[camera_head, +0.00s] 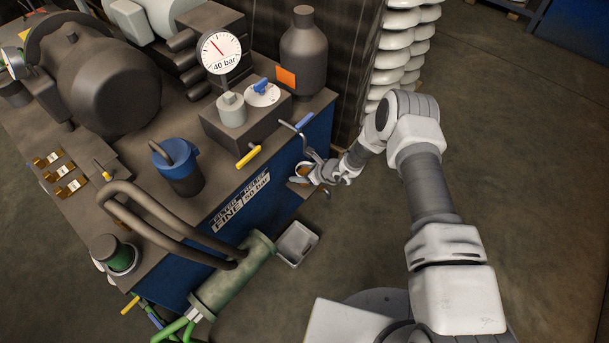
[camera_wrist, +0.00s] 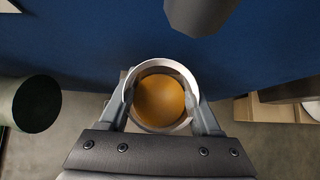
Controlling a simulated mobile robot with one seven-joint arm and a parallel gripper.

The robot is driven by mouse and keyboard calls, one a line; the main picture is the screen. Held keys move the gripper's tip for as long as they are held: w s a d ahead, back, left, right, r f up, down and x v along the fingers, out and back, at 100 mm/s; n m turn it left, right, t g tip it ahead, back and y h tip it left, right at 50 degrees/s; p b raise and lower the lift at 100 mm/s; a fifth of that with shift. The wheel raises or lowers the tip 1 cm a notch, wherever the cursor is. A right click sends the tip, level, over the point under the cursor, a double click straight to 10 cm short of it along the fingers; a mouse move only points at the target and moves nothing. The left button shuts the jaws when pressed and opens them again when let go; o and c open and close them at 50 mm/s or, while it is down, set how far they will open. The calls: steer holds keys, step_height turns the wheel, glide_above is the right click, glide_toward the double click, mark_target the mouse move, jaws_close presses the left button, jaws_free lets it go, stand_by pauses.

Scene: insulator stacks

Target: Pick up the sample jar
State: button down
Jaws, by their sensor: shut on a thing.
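The sample jar (camera_wrist: 160,98) is a round open-topped vessel with a pale rim and amber contents. In the wrist view it sits between the two fingers of my gripper (camera_wrist: 162,112), which are shut on it from both sides. In the head view the jar (camera_head: 303,171) is small, close to the blue side of the machine, with my gripper (camera_head: 318,173) reaching it from the right. The jar looks upright. Its lower part is hidden, so I cannot tell whether it touches a support.
The machine's blue side panel (camera_head: 262,193) is close to the jar. A dark spout-like part (camera_wrist: 200,12) hangs just beyond it in the wrist view. A grey tray (camera_head: 297,244) and a green cylinder (camera_head: 235,275) are lower down. The floor at right (camera_head: 525,160) is clear.

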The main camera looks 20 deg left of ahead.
mark_target(302, 164)
steer(key=shift+r, duration=0.55)
step_height(302, 164, up, 4)
steer(key=shift+d+f+p, duration=0.1)
steer(key=shift+d+p, duration=0.05)
steer(key=shift+p, duration=1)
steer(key=s+d+r+p, duration=0.1)
steer(key=d+r+p, duration=0.1)
steer(key=d, duration=0.7)
steer(key=s+d+r+p, duration=0.1)
steer(key=d+r, duration=0.4)
steer(key=d, duration=0.5)
steer(key=shift+d+p, duration=0.3)
steer(key=shift+p, duration=0.2)
steer(key=shift+s+r, duration=0.1)
